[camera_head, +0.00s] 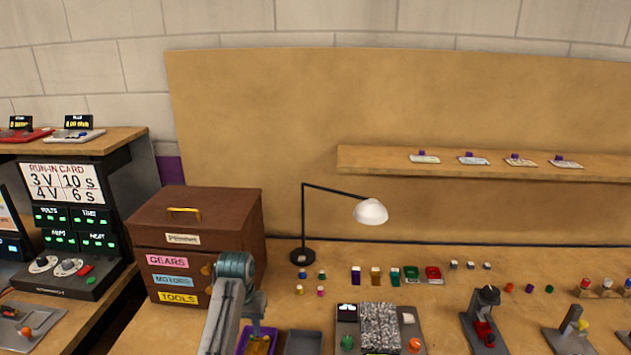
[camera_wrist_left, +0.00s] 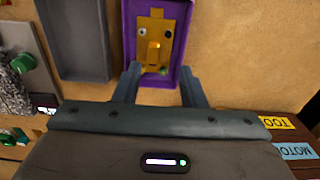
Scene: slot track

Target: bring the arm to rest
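My left arm comes up from the bottom of the head view, with its gripper (camera_head: 258,328) pointing down over a purple tray (camera_head: 243,342). In the left wrist view the two fingers of this gripper (camera_wrist_left: 158,88) are spread apart with a gap between them. A yellow part (camera_wrist_left: 155,42) with a knob and dark holes lies in the purple tray (camera_wrist_left: 130,35), just beyond the fingertips. I see nothing held between the fingers. Whether the fingers touch the tray cannot be told. My right gripper is not in view.
An empty grey tray (camera_head: 304,342) sits beside the purple one. A brown drawer cabinet (camera_head: 195,225) stands left of the arm. A desk lamp (camera_head: 370,211), small coloured parts and several fixtures occupy the bench. A shelf (camera_head: 480,170) hangs on the back board.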

